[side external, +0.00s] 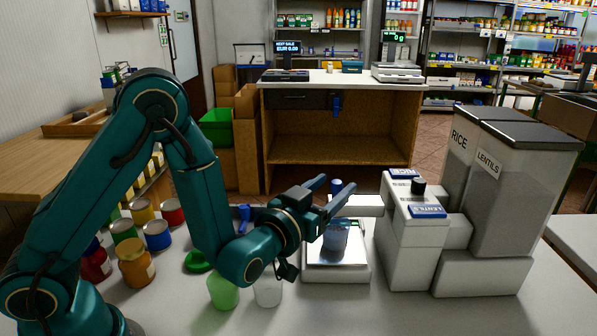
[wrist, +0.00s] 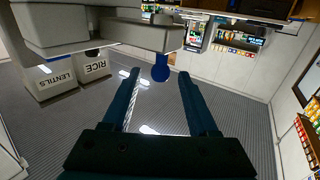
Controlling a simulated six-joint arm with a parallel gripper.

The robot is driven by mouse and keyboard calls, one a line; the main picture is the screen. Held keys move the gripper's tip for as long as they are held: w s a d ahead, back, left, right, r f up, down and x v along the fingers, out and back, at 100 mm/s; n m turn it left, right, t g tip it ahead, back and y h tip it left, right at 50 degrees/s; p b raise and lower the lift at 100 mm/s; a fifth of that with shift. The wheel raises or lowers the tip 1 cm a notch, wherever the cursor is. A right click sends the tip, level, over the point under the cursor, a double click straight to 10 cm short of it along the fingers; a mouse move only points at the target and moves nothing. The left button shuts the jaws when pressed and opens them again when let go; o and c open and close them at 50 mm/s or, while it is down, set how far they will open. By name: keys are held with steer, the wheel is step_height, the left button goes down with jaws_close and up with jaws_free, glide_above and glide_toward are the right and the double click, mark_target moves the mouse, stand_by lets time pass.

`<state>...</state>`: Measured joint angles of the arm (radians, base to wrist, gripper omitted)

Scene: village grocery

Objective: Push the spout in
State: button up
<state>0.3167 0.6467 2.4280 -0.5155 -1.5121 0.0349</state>
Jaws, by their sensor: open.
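The grey spout (side external: 362,205) sticks out leftward from the dispenser (side external: 413,240), above the scale. A blue knob (side external: 337,185) stands up near its outer end. In the wrist view, which looks upside down, the spout (wrist: 145,35) crosses the top and its blue knob (wrist: 160,69) shows between the fingertips. My gripper (side external: 334,187) is open and empty at the spout's outer end, its fingers pointing toward it; the wrist view shows both fingers apart (wrist: 159,76). I cannot tell whether a finger touches the knob.
A bluish cup (side external: 336,238) stands on the scale (side external: 337,272) under my gripper. RICE and LENTILS hoppers (side external: 510,190) rise at the right. A green cup (side external: 223,292) and a clear cup (side external: 268,291) stand left of the scale. Several jars and cans (side external: 136,262) are farther left.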

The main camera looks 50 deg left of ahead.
steer(key=shift+w+a+f, duration=0.1)
steer(key=shift+w+a, duration=0.05)
steer(key=shift+w, duration=0.7)
steer(key=shift+w+a, duration=0.2)
steer(key=shift+w, duration=0.6)
steer(key=shift+w+a+f, duration=0.1)
steer(key=shift+w+a, duration=0.05)
steer(key=shift+w, duration=0.7)
jaws_close()
